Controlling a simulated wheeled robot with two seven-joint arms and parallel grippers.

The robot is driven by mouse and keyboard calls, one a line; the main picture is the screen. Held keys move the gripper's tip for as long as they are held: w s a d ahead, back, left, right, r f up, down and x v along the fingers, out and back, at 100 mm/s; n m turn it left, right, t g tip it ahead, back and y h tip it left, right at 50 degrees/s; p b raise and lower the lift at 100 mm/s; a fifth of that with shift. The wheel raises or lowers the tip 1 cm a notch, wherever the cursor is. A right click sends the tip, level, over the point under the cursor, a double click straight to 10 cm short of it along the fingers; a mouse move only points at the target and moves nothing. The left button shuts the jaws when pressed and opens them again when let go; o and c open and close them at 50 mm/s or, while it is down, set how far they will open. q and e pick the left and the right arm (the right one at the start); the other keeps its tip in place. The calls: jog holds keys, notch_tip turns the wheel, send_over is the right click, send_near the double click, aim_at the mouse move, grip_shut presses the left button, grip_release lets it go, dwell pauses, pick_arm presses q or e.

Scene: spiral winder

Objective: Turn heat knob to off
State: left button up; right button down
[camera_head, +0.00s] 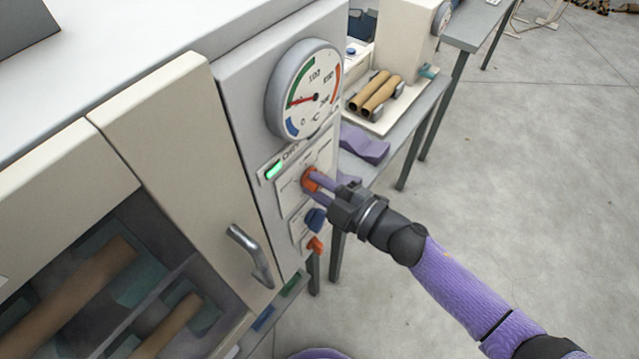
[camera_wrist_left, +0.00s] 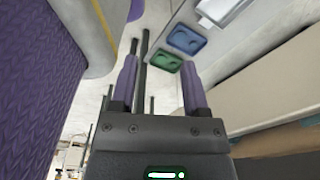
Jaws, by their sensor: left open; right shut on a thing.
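The control panel (camera_head: 290,195) on the oven front has an orange knob (camera_head: 308,182) below the round temperature gauge (camera_head: 304,90). I take this knob as the heat knob; its label and pointer are too small to read. My right gripper (camera_head: 318,182) reaches in from the right and is shut on the orange knob, its fingers hiding part of it. The gauge's red needle points left, toward the low part of the green band. My left gripper (camera_wrist_left: 161,85) shows in the left wrist view, open, with nothing between its fingers.
A green lamp (camera_head: 274,171) is lit. A door handle (camera_head: 250,255) sticks out at the left. A side table with brown rolls (camera_head: 376,92) stands behind; open floor lies right.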

jog(key=shift+f+n, duration=0.1)
jog(key=shift+n, duration=0.3)
jog(key=c, duration=0.6)
grip_release()
jog(key=shift+o, duration=0.2)
jog(key=shift+d, duration=0.1)
jog(key=v, duration=1)
jog(key=shift+b, duration=0.4)
